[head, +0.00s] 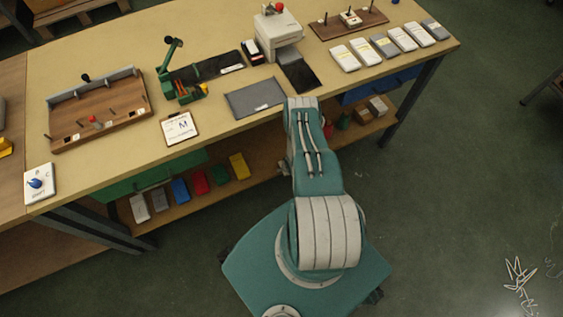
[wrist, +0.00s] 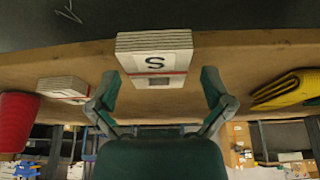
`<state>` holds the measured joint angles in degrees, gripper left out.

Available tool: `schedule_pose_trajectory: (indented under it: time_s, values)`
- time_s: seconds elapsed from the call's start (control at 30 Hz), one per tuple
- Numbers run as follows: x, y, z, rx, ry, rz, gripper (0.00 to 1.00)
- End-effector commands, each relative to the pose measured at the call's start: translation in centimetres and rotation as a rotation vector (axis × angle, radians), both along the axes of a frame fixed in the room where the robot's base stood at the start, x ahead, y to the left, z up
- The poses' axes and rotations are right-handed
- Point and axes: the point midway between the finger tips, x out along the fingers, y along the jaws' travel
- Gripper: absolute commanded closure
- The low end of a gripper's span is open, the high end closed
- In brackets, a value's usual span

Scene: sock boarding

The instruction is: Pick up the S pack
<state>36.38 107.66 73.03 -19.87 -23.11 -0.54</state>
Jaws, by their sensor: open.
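The S pack (wrist: 155,60) shows in the wrist view as a pale stack with a black S label and a thin red band. It rests on a wooden board, upper middle of that view. My gripper (wrist: 160,85) is open, one green finger to each side of the pack's lower part in the picture. The fingers look apart from the pack, and I cannot tell how far off it is in depth. In the head view my arm reaches to the bench's front edge; my gripper and the S pack are hidden there.
In the wrist view another pale pack (wrist: 63,87) and a red cup-like thing (wrist: 18,118) lie left, a folded yellow cloth (wrist: 290,90) right. In the head view the benchtop (head: 225,60) overhangs a lower shelf (head: 265,162) with several coloured items.

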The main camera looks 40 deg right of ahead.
Motion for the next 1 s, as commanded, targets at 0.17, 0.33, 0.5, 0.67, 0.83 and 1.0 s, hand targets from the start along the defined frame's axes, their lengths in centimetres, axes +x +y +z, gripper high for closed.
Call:
schedule_pose_trajectory:
  time_s: [0.17, 0.33, 0.5, 0.67, 0.83, 1.0]
  values:
    - [-0.31, 0.02, -0.34, -0.001, -0.001, 0.000, 0.00]
    - [-0.28, 0.08, -0.29, -0.002, 0.000, -0.001, 0.22]
    - [-0.28, 0.08, -0.30, -0.001, -0.001, 0.000, 0.70]
    - [-0.26, 0.03, -0.34, -0.001, 0.000, 0.000, 0.71]
    - [-0.19, 0.01, -0.26, -0.001, 0.000, -0.001, 0.71]
    - [0.35, -0.14, 0.39, -0.001, -0.001, 0.000, 0.71]
